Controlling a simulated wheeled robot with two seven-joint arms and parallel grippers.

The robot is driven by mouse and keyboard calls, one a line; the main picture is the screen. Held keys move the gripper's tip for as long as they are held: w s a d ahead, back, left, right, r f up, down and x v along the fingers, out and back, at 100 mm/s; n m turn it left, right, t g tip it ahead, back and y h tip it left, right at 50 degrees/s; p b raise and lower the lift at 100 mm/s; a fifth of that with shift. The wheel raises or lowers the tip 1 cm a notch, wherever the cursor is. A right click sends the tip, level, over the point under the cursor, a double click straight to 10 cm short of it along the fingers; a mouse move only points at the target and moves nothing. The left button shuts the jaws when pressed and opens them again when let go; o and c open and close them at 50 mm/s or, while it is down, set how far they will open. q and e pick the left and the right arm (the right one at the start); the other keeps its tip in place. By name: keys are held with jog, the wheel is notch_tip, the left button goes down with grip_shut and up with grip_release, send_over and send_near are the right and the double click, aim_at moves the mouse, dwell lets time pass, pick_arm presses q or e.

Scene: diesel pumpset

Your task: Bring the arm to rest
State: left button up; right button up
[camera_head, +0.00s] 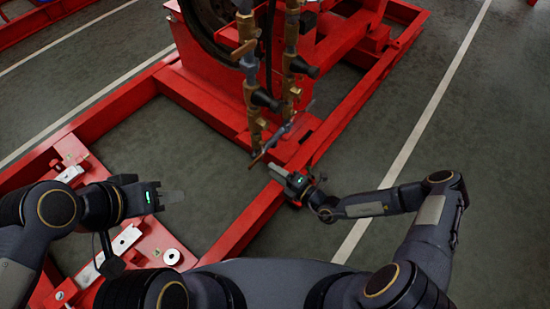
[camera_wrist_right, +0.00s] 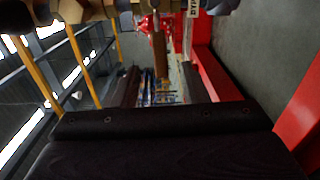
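My right gripper (camera_head: 274,170) is at the middle of the head view, beside the lower end of the brass pipework and above the red frame rail. In the right wrist view its two dark fingers stand apart with a gap between them (camera_wrist_right: 162,88), and nothing is held in the gap. My right arm (camera_head: 385,203) reaches in from the right with its elbow bent. My left gripper (camera_head: 174,196) is at the left, over the red frame's side, pointing right. Its fingertips are too small to tell whether they are parted.
Two vertical brass pipes with valves (camera_head: 256,105) stand just beyond my right gripper, with a thin lever (camera_head: 272,145) near its tip. The red frame (camera_head: 247,222) runs under the gripper. Grey floor (camera_head: 440,150) lies open at the right.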

jog(key=shift+r, duration=0.1)
jog(key=s+d+r+n+g, duration=0.3)
jog(key=d+r+n+g, duration=0.15)
jog(key=r+n, duration=0.65)
jog(key=s+d+r+n+g, duration=0.3)
jog(key=r+n+g, duration=0.2)
jog(key=r+n, duration=0.6)
jog(key=s+d+r+n+t+h, duration=0.2)
jog(key=s+d+r+n+h, duration=0.35)
jog(key=s+n, duration=0.4)
jog(key=s+d+r+n+t+h, duration=0.2)
jog(key=s+d+r+n+h, duration=0.25)
jog(key=s+d+n, duration=0.45)
notch_tip(320, 180, up, 27)
jog(key=a+n+p, duration=0.1)
jog(key=p, duration=2.6)
jog(key=shift+w+a+r+p, duration=0.15)
jog(key=shift+w+a+p, duration=0.15)
jog(key=shift+w+a, duration=0.1)
